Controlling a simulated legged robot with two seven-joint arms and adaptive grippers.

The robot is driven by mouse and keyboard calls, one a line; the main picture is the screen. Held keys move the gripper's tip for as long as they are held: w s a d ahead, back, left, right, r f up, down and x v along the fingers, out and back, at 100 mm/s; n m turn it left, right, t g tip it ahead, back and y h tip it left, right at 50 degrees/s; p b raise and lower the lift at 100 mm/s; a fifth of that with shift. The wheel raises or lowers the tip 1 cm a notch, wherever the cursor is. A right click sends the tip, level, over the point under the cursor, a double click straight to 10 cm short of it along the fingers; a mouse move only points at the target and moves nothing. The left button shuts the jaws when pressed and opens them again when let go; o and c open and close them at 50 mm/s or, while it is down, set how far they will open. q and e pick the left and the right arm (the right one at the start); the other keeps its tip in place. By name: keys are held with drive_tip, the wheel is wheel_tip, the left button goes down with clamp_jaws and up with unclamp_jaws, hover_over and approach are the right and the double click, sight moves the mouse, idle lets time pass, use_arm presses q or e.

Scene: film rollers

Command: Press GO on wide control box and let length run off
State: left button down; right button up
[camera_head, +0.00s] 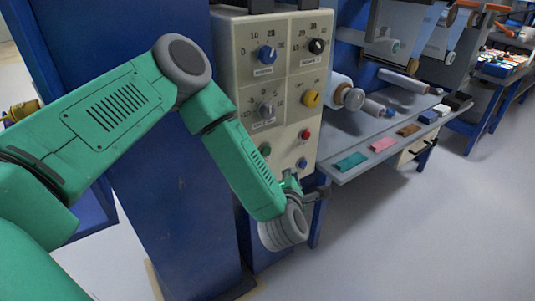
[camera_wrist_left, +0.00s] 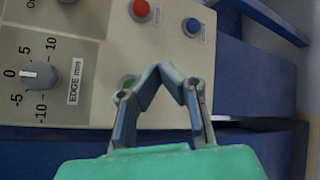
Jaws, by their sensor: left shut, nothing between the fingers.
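The control box (camera_head: 288,100) is a beige panel with several dials and buttons, left of the roller bench. Its green button (camera_head: 265,149) is low on the left, with a red button (camera_head: 305,134) and a blue button (camera_head: 302,163) to its right. My left gripper (camera_head: 291,184) is small and partly hidden by my wrist in the head view, low in front of the panel. In the left wrist view its fingertips (camera_wrist_left: 172,70) meet, empty. The green button (camera_wrist_left: 127,82) shows just behind the left finger, partly covered. Contact cannot be told. My right gripper is out of view.
A blue column (camera_head: 175,210) stands left of the panel, behind my arm. The bench shelf (camera_head: 400,137) right of the panel carries a white roll (camera_head: 341,88) and coloured pieces. Grey floor (camera_head: 430,240) is open at lower right.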

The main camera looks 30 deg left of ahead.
sight(271, 152)
use_arm(q)
drive_tip(key=shift+a, duration=0.15)
drive_tip(key=shift+w+a, duration=0.55)
drive_tip(key=shift+a, duration=0.75)
drive_tip(key=shift+w+a, duration=0.6)
drive_tip(key=shift+a, duration=0.75)
drive_tip(key=shift+w+a, duration=0.55)
drive_tip(key=shift+a, duration=0.75)
drive_tip(key=shift+a, duration=0.1)
drive_tip(key=shift+w+a+r, duration=0.1)
drive_tip(key=shift+a, duration=0.15)
drive_tip(key=shift+w+a, duration=0.2)
drive_tip(key=shift+a, duration=0.25)
drive_tip(key=shift+d, duration=0.1)
drive_tip(key=shift+s+d, duration=0.4)
drive_tip(key=shift+d, duration=0.3)
drive_tip(key=shift+d, duration=0.1)
